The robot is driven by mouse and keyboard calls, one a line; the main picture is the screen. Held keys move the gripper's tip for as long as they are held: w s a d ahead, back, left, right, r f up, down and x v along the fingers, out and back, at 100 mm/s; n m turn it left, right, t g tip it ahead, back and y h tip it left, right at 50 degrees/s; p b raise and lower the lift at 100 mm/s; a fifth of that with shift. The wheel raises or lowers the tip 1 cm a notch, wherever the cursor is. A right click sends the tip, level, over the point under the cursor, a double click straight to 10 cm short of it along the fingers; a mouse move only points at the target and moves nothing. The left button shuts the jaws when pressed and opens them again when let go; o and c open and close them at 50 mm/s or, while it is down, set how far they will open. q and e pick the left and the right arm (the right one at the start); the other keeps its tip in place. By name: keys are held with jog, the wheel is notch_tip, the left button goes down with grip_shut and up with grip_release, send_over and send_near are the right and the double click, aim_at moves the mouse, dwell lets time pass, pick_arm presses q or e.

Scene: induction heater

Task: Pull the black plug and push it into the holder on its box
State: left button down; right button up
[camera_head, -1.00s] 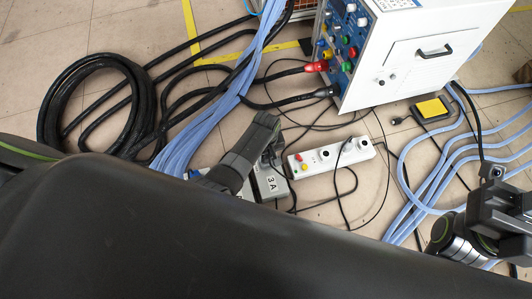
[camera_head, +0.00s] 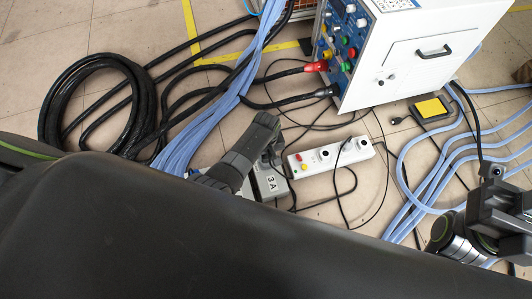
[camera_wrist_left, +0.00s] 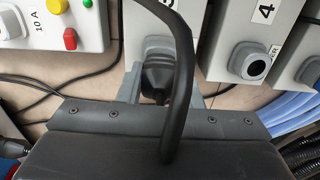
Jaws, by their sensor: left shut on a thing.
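In the left wrist view my left gripper (camera_wrist_left: 164,95) is shut on the black plug (camera_wrist_left: 157,76). The plug's black cable (camera_wrist_left: 182,60) loops across the view in front of the gripper. The plug lies against the light grey round holder (camera_wrist_left: 158,46) on a grey box (camera_wrist_left: 150,18); I cannot tell how deep it sits. In the head view my left gripper (camera_head: 272,155) is over the grey box labelled 3A (camera_head: 270,184), and the plug is hidden there. My right gripper (camera_head: 512,208) is at the right edge, away from the boxes; its fingers are unclear.
A box labelled 4 (camera_wrist_left: 240,38) stands beside the plug's box. A white power strip (camera_head: 331,156) lies close by. A white cabinet (camera_head: 415,50) stands behind, near a yellow-topped pedal (camera_head: 432,107). Blue hoses (camera_head: 222,105) and a black cable coil (camera_head: 85,95) cover the left floor.

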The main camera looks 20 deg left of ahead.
pick_arm(q)
jog(key=shift+p, duration=0.3)
jog(key=shift+f+b, duration=0.55)
jog(key=shift+f, duration=0.05)
dwell(0.6)
jog(key=c, duration=0.9)
grip_release()
